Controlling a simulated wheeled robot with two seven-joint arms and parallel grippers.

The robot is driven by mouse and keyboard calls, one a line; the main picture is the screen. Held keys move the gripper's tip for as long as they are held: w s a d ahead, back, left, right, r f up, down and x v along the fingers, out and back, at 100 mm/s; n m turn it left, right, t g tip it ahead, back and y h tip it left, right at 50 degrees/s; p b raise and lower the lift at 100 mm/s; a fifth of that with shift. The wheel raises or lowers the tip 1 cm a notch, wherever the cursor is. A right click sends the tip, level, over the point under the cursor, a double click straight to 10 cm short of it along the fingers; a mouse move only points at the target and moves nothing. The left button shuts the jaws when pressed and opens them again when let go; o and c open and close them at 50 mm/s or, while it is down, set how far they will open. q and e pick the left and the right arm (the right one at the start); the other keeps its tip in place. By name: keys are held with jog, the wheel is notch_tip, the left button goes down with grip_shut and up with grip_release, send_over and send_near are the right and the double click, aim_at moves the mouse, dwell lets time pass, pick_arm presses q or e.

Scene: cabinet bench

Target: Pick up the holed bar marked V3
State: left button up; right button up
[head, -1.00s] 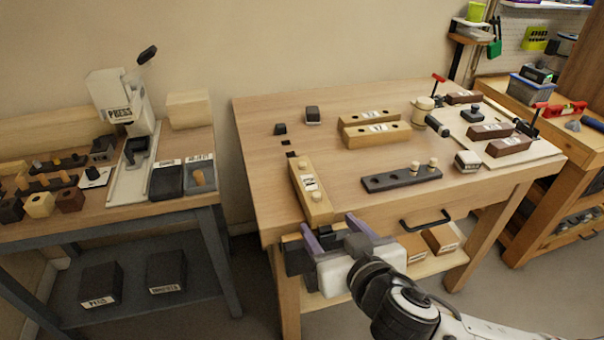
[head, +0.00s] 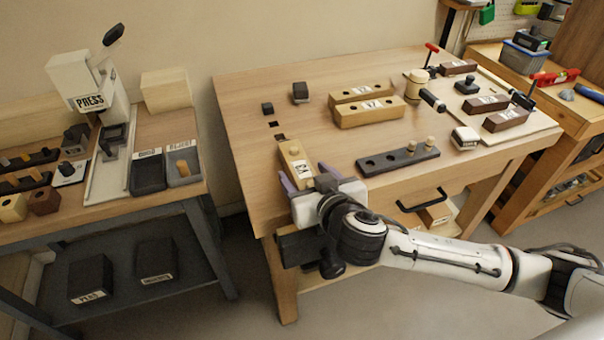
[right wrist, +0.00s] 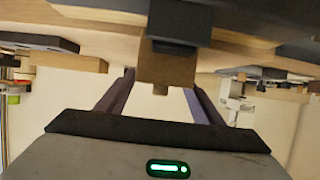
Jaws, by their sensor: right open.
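A light wooden holed bar (head: 294,158) with a white label lies near the front left edge of the main bench; its lettering is too small to read for certain. My right gripper (head: 303,175) is open at the near end of this bar, with its purple fingers on either side of it. In the right wrist view, a wooden end (right wrist: 167,72) shows between the two spread fingers (right wrist: 157,85), with gaps at both sides. Two more light wooden holed bars (head: 370,113) lie further back, also labelled. My left gripper is not in view.
A dark holed bar (head: 398,159) with two pegs lies right of my gripper. A dark vise (head: 300,245) hangs at the bench front below my arm. Brown labelled blocks (head: 505,121) stand on a pale board at right. The bench's middle is mostly clear.

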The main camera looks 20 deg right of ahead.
jog(key=shift+x, duration=1.4)
jog(key=shift+d, duration=0.1)
jog(key=c, duration=1.3)
jog(key=shift+c, duration=0.3)
jog(key=shift+r, duration=0.1)
